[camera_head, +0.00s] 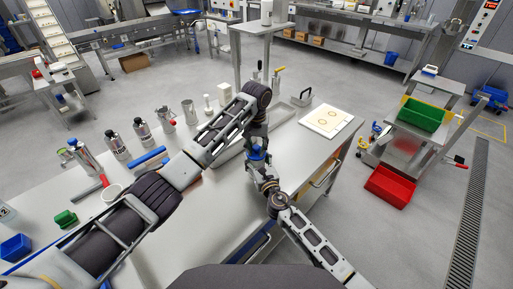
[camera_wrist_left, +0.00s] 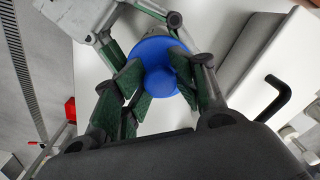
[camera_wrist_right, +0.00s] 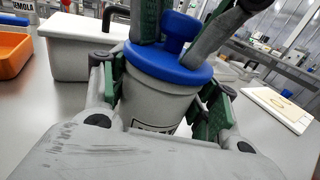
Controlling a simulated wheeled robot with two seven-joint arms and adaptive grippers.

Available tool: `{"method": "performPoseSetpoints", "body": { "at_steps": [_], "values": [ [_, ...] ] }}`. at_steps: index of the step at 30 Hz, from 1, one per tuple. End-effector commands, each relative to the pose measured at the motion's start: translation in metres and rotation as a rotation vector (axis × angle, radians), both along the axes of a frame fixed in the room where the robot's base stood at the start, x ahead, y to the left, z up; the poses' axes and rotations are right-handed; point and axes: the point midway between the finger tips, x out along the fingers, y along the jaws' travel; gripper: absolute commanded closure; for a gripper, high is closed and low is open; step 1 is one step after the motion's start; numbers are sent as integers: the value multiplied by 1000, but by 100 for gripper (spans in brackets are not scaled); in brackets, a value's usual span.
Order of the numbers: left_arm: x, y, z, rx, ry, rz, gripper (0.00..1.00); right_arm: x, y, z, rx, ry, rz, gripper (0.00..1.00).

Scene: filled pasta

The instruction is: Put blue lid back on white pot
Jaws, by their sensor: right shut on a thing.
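The blue lid (camera_wrist_right: 168,62) with its round knob (camera_wrist_right: 180,28) sits on top of the white pot (camera_wrist_right: 158,100), level with its rim as far as the right wrist view shows. My right gripper (camera_wrist_right: 165,105) is shut on the pot, one finger on each side of its wall. My left gripper (camera_wrist_left: 158,85) is over the lid, its fingers open on both sides of the knob, with a small gap visible. The lid also shows in the head view (camera_head: 257,153), small between my two arms. The pot is mostly hidden there.
A grey-white bin (camera_wrist_right: 85,47) stands behind the pot, and an orange tray (camera_wrist_right: 10,55) is at the left. A white board (camera_head: 326,119) lies at the table's right end. Bottles and canisters (camera_head: 117,145) stand on the left part. The table edge is close to the pot.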

Motion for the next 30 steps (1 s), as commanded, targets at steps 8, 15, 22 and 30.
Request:
{"method": "performPoseSetpoints", "body": {
  "at_steps": [8,15,22,30],
  "values": [
    [-1,4,-9,8,10,6,68,-1,4,5,5,-8,8,83],
    [-2,3,-9,7,11,5,68,-1,4,5,6,-8,7,83],
    [-2,3,-9,7,13,5,68,0,4,6,7,-7,6,83],
    [-2,2,6,5,11,3,68,0,3,6,7,-8,4,83]
  ]
}}
